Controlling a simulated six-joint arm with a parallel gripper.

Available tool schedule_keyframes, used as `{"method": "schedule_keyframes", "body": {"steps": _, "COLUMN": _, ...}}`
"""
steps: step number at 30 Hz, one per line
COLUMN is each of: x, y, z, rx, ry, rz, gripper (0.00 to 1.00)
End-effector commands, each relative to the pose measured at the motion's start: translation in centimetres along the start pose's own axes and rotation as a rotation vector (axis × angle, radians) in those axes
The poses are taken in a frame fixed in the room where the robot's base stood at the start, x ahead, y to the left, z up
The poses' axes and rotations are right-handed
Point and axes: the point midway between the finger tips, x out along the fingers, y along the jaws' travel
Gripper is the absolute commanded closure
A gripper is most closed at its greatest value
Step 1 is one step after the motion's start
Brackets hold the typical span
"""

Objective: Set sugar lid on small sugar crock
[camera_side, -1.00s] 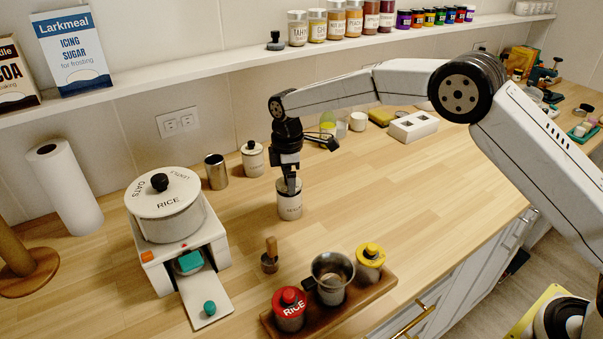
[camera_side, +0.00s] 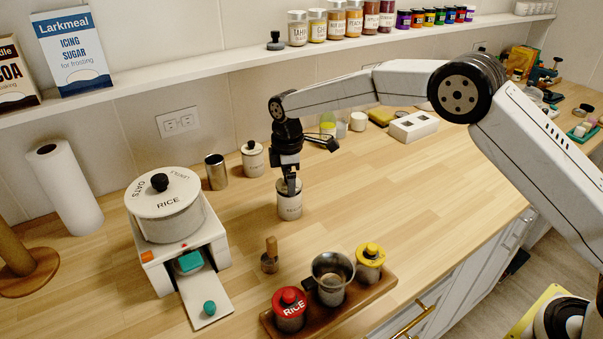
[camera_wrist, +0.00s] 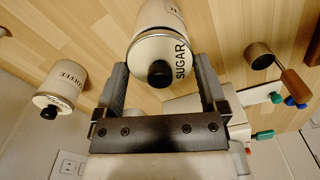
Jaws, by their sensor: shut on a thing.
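The small sugar crock (camera_side: 290,208) is a white canister standing upright on the wooden counter. The sugar lid (camera_wrist: 162,60) is a pale disc with a black knob, over the mouth of the crock, whose body (camera_wrist: 163,18) shows beyond it in the wrist view. My gripper (camera_side: 291,187) points down over the crock, with its fingers (camera_wrist: 161,68) on opposite sides of the lid, shut on it. The lid looks in line with the crock. The fingers hide much of the lid in the side view, so I cannot tell whether it sits fully flush.
A coffee canister (camera_side: 253,159) and a metal cup (camera_side: 216,172) stand behind to the left. A white stand with a large crock (camera_side: 168,215) is at left. A wooden tray (camera_side: 378,292) with jars and a small scoop (camera_side: 270,257) are in front.

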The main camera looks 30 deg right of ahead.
Motion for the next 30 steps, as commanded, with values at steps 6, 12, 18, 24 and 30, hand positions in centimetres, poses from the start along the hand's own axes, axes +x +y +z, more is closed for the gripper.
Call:
{"method": "schedule_keyframes", "body": {"steps": 6, "x": 0.01, "y": 0.0, "z": 0.0, "rx": 0.0, "ry": 0.0, "rz": 0.0, "gripper": 0.65}}
{"method": "schedule_keyframes", "body": {"steps": 12, "x": 0.03, "y": 0.0, "z": 0.0, "rx": 0.0, "ry": 0.0, "rz": 0.0, "gripper": 0.65}}
{"method": "schedule_keyframes", "body": {"steps": 18, "x": 0.19, "y": 0.0, "z": 0.0, "rx": 0.0, "ry": 0.0, "rz": 0.0, "gripper": 0.65}}
{"method": "schedule_keyframes", "body": {"steps": 24, "x": 0.41, "y": -0.01, "z": 0.0, "rx": 0.0, "ry": 0.0, "rz": 0.0, "gripper": 0.65}}
{"method": "schedule_keyframes", "body": {"steps": 30, "x": 0.63, "y": -0.01, "z": 0.01, "rx": 0.0, "ry": -0.001, "rz": -0.001, "gripper": 0.65}}
